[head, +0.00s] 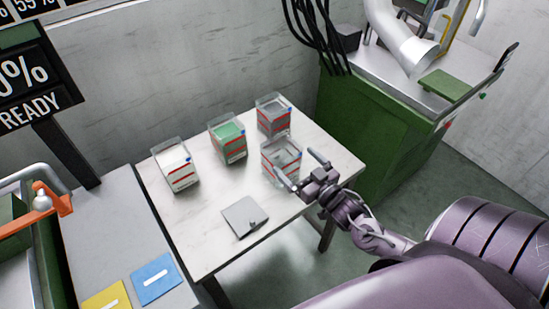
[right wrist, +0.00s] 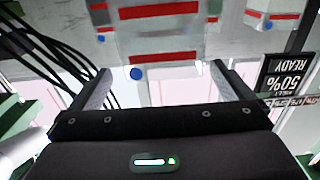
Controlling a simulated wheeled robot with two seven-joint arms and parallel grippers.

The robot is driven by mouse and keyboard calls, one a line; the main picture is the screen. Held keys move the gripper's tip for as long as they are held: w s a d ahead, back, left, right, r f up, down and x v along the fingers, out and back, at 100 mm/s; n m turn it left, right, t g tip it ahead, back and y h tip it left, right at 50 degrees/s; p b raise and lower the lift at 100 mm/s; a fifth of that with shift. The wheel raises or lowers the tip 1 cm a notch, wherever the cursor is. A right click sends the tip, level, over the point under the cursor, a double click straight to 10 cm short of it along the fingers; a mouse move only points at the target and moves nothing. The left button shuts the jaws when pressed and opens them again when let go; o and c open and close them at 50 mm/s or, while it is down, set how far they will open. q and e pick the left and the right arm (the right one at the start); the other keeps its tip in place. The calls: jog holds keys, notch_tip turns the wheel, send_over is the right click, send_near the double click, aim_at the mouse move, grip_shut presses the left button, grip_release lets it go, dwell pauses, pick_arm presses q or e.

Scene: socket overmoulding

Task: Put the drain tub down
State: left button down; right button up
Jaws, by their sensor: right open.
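A clear tub (head: 279,158) with red bands and greyish contents stands at the right side of the white table (head: 205,240). No readable label shows which tub is the drain tub; this one is nearest my right gripper. My right gripper (head: 302,170) is open beside this tub, with one finger overlapping its near side in the head view. In the right wrist view, a red-banded tub wall with a blue dot (right wrist: 158,42) lies ahead, between the open fingers (right wrist: 165,88). I cannot tell whether the fingers touch it. My left gripper is not in view.
Nearby stand a grey-filled tub (head: 272,115), a green-filled tub (head: 228,138) and a white-filled tub (head: 176,166). A flat grey plate (head: 243,217) lies near the front edge. The table's left front is clear. A green machine cabinet (head: 375,130) stands behind right.

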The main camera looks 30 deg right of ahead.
aim_at(272, 139)
jog(key=shift+w+a+r, duration=0.1)
jog(key=shift+w+r, duration=0.1)
jog(key=shift+w, duration=0.85)
jog(key=w, duration=0.1)
jog(key=w+p, duration=0.1)
jog(key=w, duration=0.2)
jog(key=shift+w+a+r, duration=0.1)
jog(key=shift+a, duration=0.25)
jog(key=shift+w, duration=0.4)
jog(key=c, duration=1.1)
jog(key=shift+c, duration=0.8)
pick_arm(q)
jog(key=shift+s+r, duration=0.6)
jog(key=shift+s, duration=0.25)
pick_arm(e)
jog(key=shift+r, duration=0.1)
